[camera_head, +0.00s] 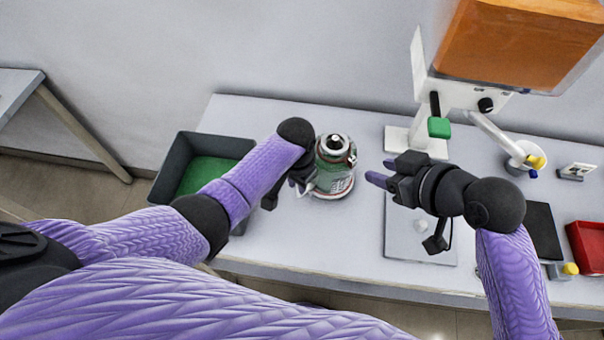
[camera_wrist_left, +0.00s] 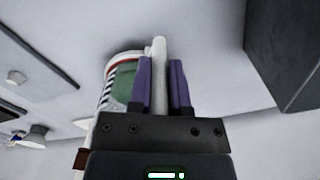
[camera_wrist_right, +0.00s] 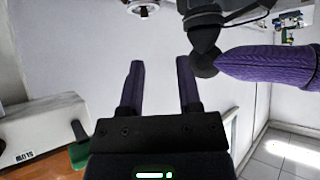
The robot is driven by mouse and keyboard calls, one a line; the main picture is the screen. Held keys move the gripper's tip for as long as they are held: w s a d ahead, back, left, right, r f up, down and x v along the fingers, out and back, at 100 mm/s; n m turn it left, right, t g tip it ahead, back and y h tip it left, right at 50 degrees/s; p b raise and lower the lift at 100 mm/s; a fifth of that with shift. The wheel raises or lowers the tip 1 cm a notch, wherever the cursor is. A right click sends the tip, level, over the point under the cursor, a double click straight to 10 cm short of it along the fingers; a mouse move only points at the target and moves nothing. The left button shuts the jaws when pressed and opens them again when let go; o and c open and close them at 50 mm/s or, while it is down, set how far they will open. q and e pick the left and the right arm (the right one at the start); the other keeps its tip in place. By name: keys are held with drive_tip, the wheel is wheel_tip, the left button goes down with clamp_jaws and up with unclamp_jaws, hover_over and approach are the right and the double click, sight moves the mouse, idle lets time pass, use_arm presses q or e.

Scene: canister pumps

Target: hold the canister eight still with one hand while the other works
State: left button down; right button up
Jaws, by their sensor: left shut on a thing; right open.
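The canister (camera_head: 335,165), green and white with a dark knob on top, stands upright on the table in the head view. Its side also shows in the left wrist view (camera_wrist_left: 124,76). My left gripper (camera_head: 304,184) is at the canister's left side. In the left wrist view its purple fingers (camera_wrist_left: 163,85) are shut on the canister's white handle (camera_wrist_left: 158,62). My right gripper (camera_head: 379,173) is open and empty, to the right of the canister and apart from it. In the right wrist view nothing is between its fingers (camera_wrist_right: 160,85).
A grey bin (camera_head: 172,165) with a green inside stands at the left. A dispenser with an orange tank (camera_head: 520,40) and green-tipped lever (camera_head: 438,127) stands behind my right gripper. A light grey plate (camera_head: 405,240) lies below that gripper. A red tray (camera_head: 588,245) is at the right.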

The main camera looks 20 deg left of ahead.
sight(336, 138)
use_arm(q)
drive_tip(key=shift+w, duration=0.1)
use_arm(e)
drive_tip(key=w+a+m+h, duration=0.1)
drive_tip(key=a, duration=0.1)
drive_tip(key=w+a+m+h, duration=0.1)
drive_tip(key=w+a, duration=0.1)
drive_tip(key=w+a+r+m+g+h, duration=0.1)
drive_tip(key=w+a+h, duration=0.1)
drive_tip(key=shift+a, duration=0.25)
drive_tip(key=shift+c, duration=0.6)
drive_tip(key=shift+m+h, duration=0.6)
drive_tip(key=shift+m, duration=0.1)
drive_tip(key=x, duration=0.7)
drive_tip(key=w+x, duration=0.1)
drive_tip(key=x, duration=0.3)
drive_tip(key=shift+w+a, duration=0.1)
drive_tip(key=shift+a, duration=0.15)
clamp_jaws()
drive_tip(key=shift+r, duration=1.55)
wheel_tip(336, 138, up, 7)
drive_tip(key=shift+r, duration=0.2)
